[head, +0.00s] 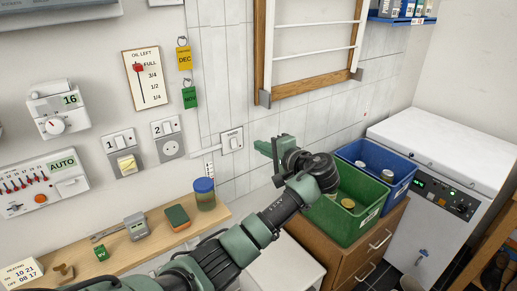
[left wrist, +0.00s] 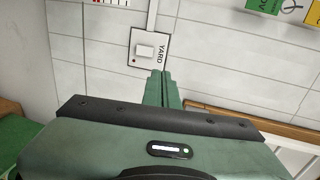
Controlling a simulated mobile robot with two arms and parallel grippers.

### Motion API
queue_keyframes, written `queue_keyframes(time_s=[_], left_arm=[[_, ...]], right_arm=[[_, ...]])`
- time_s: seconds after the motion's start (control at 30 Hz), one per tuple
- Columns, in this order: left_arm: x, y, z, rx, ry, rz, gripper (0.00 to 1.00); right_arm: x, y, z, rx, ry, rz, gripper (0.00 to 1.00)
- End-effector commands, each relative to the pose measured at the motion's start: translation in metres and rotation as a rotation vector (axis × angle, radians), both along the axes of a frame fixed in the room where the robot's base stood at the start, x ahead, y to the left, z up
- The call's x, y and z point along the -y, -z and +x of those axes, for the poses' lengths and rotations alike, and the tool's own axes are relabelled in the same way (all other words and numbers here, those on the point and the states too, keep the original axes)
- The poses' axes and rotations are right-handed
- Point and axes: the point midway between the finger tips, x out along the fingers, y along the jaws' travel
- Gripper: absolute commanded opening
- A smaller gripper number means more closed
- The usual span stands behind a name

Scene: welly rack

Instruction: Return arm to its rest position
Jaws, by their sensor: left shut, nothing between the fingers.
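My left arm reaches in from the bottom of the head view. Its green gripper (head: 262,147) is in front of the tiled wall, just right of the small white switch plate (head: 231,140). In the left wrist view the two fingers (left wrist: 163,74) are closed together with nothing between them. Their tips point towards the switch plate marked YARD (left wrist: 148,60) and appear close below it in the picture; I cannot tell the exact gap. My right gripper is not in view.
A wooden shelf (head: 155,238) carries a jar (head: 204,195), a sponge (head: 177,218) and tools. Green (head: 338,222) and blue (head: 391,161) crates stand on a brown drawer cabinet right of the gripper. A white appliance (head: 450,150) is farther right. Switches and dials cover the left wall.

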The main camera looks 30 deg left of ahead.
Motion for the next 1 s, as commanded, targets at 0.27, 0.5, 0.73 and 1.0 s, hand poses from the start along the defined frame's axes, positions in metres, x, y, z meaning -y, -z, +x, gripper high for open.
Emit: queue_keyframes(time_s=[0.27, 0.5, 0.73, 1.0], left_arm=[[0.000, 0.000, 0.000, 0.001, 0.001, 0.000, 0.00], [0.000, 0.008, 0.001, -0.011, 0.009, -0.005, 0.00], [0.007, 0.127, 0.005, -0.151, 0.132, -0.101, 0.00], [0.030, 0.328, -0.046, -0.329, 0.286, -0.353, 0.00]], right_arm=[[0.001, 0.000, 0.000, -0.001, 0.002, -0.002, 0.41], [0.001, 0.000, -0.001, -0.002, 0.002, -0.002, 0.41], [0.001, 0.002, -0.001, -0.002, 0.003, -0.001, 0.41], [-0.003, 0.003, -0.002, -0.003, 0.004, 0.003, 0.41]])
